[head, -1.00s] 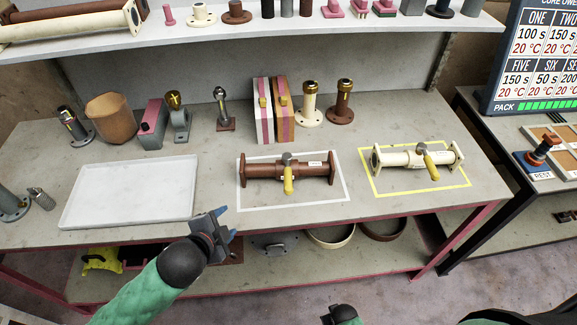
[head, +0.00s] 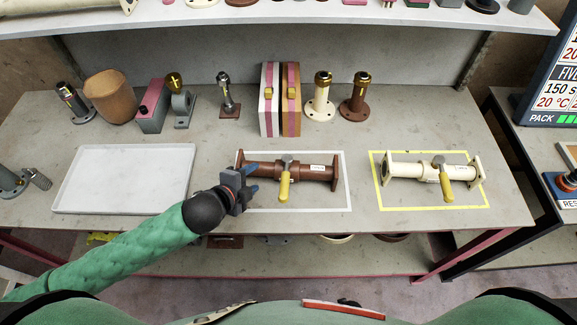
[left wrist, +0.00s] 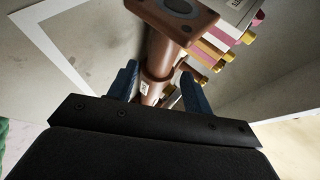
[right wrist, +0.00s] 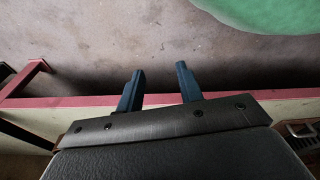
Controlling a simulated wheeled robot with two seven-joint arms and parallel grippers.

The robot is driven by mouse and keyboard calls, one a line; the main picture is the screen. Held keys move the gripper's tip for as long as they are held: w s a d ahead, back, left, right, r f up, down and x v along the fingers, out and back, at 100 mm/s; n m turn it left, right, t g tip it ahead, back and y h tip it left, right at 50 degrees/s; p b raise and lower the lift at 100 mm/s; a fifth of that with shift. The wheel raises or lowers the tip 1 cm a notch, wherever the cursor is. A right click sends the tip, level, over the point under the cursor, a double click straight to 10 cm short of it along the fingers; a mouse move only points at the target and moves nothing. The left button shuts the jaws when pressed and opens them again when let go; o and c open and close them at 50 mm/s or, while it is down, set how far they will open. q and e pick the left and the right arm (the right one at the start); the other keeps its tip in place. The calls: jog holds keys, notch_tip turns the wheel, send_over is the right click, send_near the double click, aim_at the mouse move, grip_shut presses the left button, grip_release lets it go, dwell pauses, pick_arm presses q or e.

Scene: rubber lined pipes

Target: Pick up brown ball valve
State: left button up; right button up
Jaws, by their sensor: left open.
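The brown ball valve (head: 316,172) lies on the bench inside a white outlined rectangle, with a flange at each end and a yellow handle (head: 284,187) at its middle. My left gripper (head: 253,178) is open just in front of the valve's left part. In the left wrist view the valve's brown body (left wrist: 158,55) runs between the two blue fingers (left wrist: 162,88), its flange at the top; contact cannot be told. My right gripper (right wrist: 158,88) is open and empty over the floor near the bench's red edge; it is not visible in the head view.
A cream ball valve (head: 412,171) lies in a yellow outline to the right. An empty white tray (head: 120,178) is at left. Behind stand striped blocks (head: 270,100), two flanged pipes (head: 320,97) and a brown cup (head: 110,97). A shelf (head: 290,28) overhangs the back.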

aim_at(261, 169)
pick_arm(q)
jog(key=shift+w+d+f+p, duration=0.1)
jog(key=shift+w+d+p, duration=0.2)
jog(key=shift+w, duration=0.2)
jog(key=p+x, duration=0.2)
jog(key=x, duration=0.1)
jog(key=shift+w, duration=0.2)
jog(key=shift+w+d+f, duration=0.1)
jog(key=shift+w+f, duration=0.1)
jog(key=shift+f, duration=0.2)
grip_shut()
pick_arm(e)
jog(key=s+d+f, duration=0.2)
jog(key=s, duration=0.4)
jog(key=shift+f, duration=0.4)
pick_arm(q)
jog(key=shift+r, duration=0.1)
